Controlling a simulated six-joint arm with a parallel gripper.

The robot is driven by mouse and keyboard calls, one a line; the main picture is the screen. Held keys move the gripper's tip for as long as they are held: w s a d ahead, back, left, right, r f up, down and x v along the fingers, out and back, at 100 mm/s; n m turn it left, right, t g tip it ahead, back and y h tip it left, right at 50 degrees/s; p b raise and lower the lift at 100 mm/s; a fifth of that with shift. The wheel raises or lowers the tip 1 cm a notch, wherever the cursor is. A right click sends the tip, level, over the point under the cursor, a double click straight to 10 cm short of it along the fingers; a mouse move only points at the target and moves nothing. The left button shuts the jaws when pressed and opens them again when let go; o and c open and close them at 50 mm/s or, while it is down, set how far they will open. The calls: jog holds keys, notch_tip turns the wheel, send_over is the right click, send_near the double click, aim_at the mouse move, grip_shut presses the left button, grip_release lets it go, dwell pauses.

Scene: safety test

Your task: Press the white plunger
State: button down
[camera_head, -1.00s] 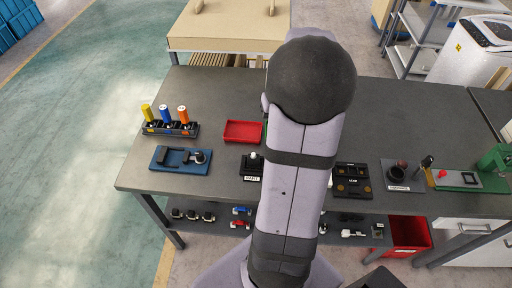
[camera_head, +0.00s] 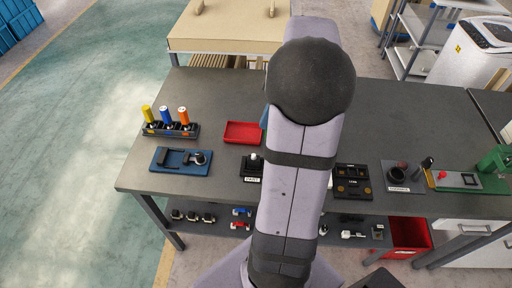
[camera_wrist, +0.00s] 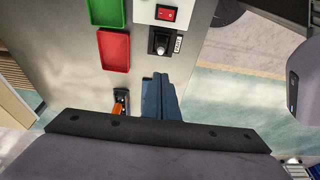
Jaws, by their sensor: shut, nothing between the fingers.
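The white plunger (camera_head: 254,157) stands on a small black labelled base at the middle front of the bench, just left of my arm. In the wrist view the white plunger (camera_wrist: 161,48) shows on its black base, beyond the fingertips. My gripper (camera_wrist: 158,80) has blue fingers that are shut and empty. It points towards the plunger in that picture, with a gap between them; its height above the bench is hard to tell. In the head view my arm hides most of the gripper, and only a blue sliver shows right of the red tray.
A red tray (camera_head: 243,132) lies behind the plunger, with a green tray (camera_wrist: 105,12) beside it. A red switch (camera_wrist: 166,14) is near the plunger. A blue fixture (camera_head: 181,160) and a rack of coloured cylinders (camera_head: 170,130) stand left. The back left bench is clear.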

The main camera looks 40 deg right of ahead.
jog(key=shift+f, duration=0.1)
dwell(0.3)
jog(key=p, duration=0.4)
send_over(253, 155)
jog(key=f, duration=1.2)
jog(key=shift+s+d, duration=0.3)
jog(key=shift+d, duration=0.05)
jog(key=shift+f, duration=0.7)
